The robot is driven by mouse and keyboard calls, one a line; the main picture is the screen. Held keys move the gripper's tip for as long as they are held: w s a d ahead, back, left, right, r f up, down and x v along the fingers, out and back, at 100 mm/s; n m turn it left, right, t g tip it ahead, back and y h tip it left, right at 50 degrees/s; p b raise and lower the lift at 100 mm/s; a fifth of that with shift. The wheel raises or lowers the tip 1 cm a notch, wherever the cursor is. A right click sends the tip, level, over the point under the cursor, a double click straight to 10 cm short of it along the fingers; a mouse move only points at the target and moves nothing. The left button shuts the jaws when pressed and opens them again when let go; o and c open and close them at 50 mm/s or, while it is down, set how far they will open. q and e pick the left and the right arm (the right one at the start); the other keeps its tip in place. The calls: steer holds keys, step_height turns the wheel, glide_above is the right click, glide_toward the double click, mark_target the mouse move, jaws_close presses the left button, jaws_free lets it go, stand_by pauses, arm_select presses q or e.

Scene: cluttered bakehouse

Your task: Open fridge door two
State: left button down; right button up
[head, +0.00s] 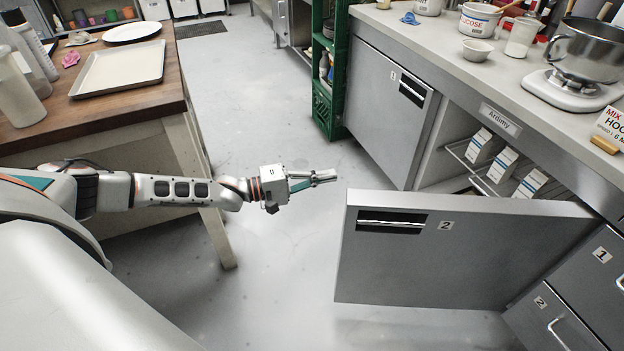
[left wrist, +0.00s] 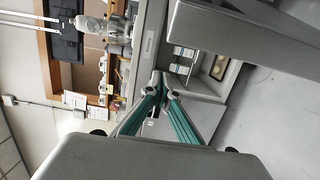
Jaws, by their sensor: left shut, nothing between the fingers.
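Fridge door two (head: 460,255) is a grey steel door marked "2". It stands swung wide open into the aisle, with its recessed handle (head: 391,223) near the free edge. Behind it the fridge compartment (head: 465,160) shows wire shelves with several white-and-blue cartons (head: 503,163). My left gripper (head: 325,176) is shut and empty, just left of and apart from the door's free edge. In the left wrist view its fingertips (left wrist: 166,88) meet, and the door (left wrist: 240,35) crosses the upper right. My right gripper is in neither view.
Fridge door one (head: 390,110) is closed beside a green crate stack (head: 326,115). A wooden-topped table (head: 160,100) with a tray (head: 120,70) stands left. Drawers (head: 560,318) are at lower right. The floor between table and door is clear.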

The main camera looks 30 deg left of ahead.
arm_select(q)
steer(key=d, duration=0.2)
steer(key=s+d, duration=0.1)
steer(key=d, duration=0.1)
steer(key=shift+s+p, duration=0.2)
steer(key=shift+p, duration=0.2)
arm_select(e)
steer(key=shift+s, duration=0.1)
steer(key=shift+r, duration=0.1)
